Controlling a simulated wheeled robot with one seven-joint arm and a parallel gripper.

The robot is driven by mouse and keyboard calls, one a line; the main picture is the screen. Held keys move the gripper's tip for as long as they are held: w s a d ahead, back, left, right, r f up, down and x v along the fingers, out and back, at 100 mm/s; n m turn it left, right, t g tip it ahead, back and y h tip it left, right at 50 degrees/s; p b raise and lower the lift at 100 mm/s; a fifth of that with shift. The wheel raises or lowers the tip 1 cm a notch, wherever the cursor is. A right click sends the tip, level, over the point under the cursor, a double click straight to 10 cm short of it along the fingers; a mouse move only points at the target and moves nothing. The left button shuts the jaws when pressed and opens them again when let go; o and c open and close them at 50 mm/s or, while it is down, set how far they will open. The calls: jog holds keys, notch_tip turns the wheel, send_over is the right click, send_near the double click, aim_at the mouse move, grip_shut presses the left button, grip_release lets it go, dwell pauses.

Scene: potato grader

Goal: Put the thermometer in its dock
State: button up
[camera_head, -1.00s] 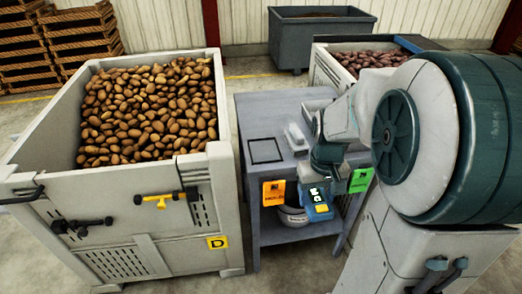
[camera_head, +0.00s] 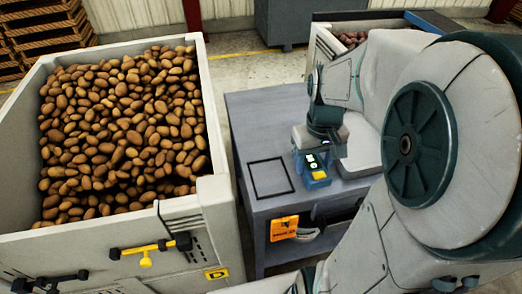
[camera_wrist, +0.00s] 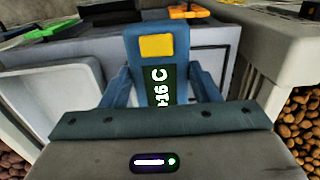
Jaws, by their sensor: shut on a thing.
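The thermometer (camera_head: 316,177) is blue with a yellow button and a small lit display. My gripper (camera_head: 318,157) is shut on it, and it appears over the front part of the grey bench (camera_head: 245,120). In the wrist view the thermometer (camera_wrist: 157,65) stands out from between my blue fingers (camera_wrist: 155,90), its lit display reading sideways. I cannot tell from these views how high it is above the bench. I cannot identify the dock with certainty; my arm hides part of the bench top.
A black square outline (camera_head: 270,177) marks clear bench top to the left of my gripper. A white tray (camera_head: 362,150) lies to the right. A large potato bin (camera_head: 196,215) stands close on the left.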

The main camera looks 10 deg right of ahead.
jog(key=w+a+f, duration=0.2)
jog(key=w, duration=0.1)
jog(key=w+a+f, duration=0.2)
jog(key=w+a, duration=0.1)
jog(key=w+a+f, duration=0.2)
jog(key=w, duration=0.1)
jog(key=shift+a+f, duration=0.4)
jog(key=shift+f, duration=2.05)
jog(key=shift+f, duration=0.2)
jog(key=o, duration=1.1)
jog(key=shift+o, duration=0.2)
jog(key=shift+r, duration=0.1)
